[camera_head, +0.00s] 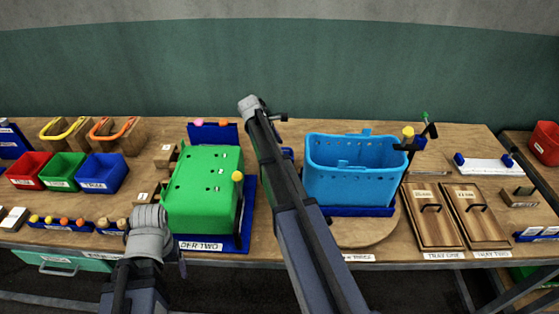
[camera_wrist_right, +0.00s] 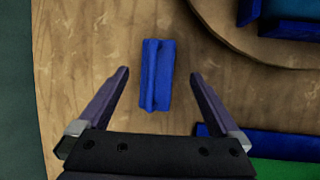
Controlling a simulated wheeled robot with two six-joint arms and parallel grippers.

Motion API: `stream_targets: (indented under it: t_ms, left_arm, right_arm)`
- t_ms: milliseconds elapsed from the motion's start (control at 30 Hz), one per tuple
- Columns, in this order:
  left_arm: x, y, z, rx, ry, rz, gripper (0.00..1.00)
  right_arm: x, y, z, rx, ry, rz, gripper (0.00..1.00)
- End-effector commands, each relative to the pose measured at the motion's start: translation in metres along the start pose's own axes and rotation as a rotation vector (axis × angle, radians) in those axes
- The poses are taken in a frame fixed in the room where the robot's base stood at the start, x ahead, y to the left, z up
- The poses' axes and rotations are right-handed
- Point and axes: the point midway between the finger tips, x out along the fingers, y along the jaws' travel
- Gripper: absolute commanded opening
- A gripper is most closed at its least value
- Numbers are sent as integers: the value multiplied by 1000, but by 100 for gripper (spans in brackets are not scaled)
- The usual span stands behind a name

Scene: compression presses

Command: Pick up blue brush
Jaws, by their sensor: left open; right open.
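The blue brush (camera_wrist_right: 155,76) lies on the wooden table in the right wrist view, a small dark-blue block with a ridge along it. My right gripper (camera_wrist_right: 159,76) is open above it, with one finger to each side of the brush in that view and space between. In the head view my right arm crosses the middle and hides the right gripper's fingers; a bit of blue (camera_head: 287,153) shows beside the arm. My left gripper (camera_head: 182,266) is low at the left, by the table's front edge, open and only partly visible.
A green bin (camera_head: 202,190) on a blue base stands left of my right arm. A light-blue basket (camera_head: 352,172) on a round wooden board stands right. Wooden trays (camera_head: 432,216) lie farther right. Red, green and blue boxes (camera_head: 103,172) stand at left.

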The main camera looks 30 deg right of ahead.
Motion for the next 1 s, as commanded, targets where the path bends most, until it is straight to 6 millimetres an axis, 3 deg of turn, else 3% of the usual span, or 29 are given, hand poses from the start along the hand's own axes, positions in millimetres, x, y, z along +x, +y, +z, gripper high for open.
stream_targets:
  t_ms: [400, 733, 1000]
  left_arm:
    - [45, 4, -3, 0, 0, 0, 75]
    - [46, 4, -3, 0, 0, 0, 75]
    - [46, 4, -3, 0, 0, 0, 75]
  right_arm:
    - [48, 2, -7, 1, 0, -1, 99]
    - [50, 3, -4, 0, 0, 0, 99]
    - [50, 3, -5, 0, 0, 0, 69]
